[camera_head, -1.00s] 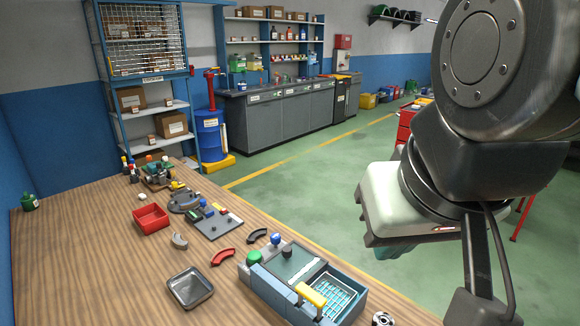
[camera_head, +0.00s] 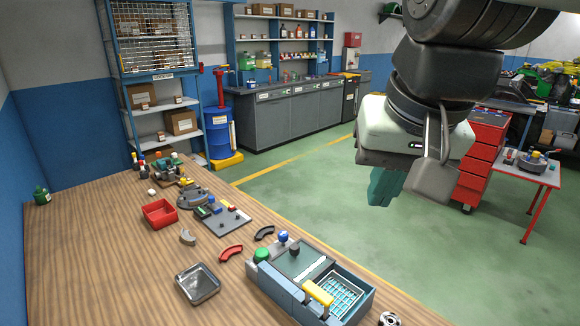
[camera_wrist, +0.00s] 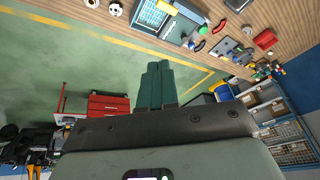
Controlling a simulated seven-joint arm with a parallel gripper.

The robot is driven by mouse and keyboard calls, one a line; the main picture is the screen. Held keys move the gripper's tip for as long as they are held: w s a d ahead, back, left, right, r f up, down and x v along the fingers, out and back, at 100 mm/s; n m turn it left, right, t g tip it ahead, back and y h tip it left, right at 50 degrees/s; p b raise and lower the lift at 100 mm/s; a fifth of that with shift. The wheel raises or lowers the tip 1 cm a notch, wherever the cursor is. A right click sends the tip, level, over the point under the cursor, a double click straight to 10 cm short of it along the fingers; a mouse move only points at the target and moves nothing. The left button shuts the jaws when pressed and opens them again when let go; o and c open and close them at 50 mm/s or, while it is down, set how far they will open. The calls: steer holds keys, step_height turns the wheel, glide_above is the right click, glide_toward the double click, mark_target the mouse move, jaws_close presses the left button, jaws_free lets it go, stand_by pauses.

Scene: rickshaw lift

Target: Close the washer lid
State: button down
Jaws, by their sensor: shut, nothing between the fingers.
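The washer (camera_head: 272,283) is a blue-grey box at the front right of the wooden table. It has a dark grey-green top panel (camera_head: 298,262), a yellow handle (camera_head: 318,292) and an open bay with a wire basket (camera_head: 343,294). The basket is uncovered. I cannot tell for sure which part is the lid. The washer also shows upside down at the top of the wrist view (camera_wrist: 181,22). My gripper (camera_head: 380,200) is shut and empty, its teal fingers pointing down over the floor, right of and above the washer. The fingers also show in the wrist view (camera_wrist: 157,66).
A metal tray (camera_head: 198,284), a red bin (camera_head: 159,214), red and black curved parts and a grey plate with small parts (camera_head: 224,217) lie left of the washer. A round part (camera_head: 389,319) is at its right. A red drawer cabinet (camera_head: 481,158) stands beyond my arm.

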steer(key=w+a+m+g, duration=0.2)
steer(key=w, duration=1)
steer(key=m+g+h, duration=0.2)
steer(key=m+h, duration=0.2)
steer(key=h, duration=0.1)
glide_above(280, 254)
step_height(280, 254, down, 16)
steer(key=w+a+f+h, duration=0.1)
steer(key=a+f+h, duration=0.2)
steer(key=a+f, duration=0.8)
steer(key=shift+t, duration=0.3)
steer(key=x, duration=1.2)
steer(key=shift+d, duration=0.35)
steer(key=shift+s+d+r, duration=0.3)
steer(key=shift+s+d, duration=0.2)
steer(key=shift+d, duration=0.25)
steer(key=shift+s+d, duration=0.45)
steer(key=shift+d, duration=0.35)
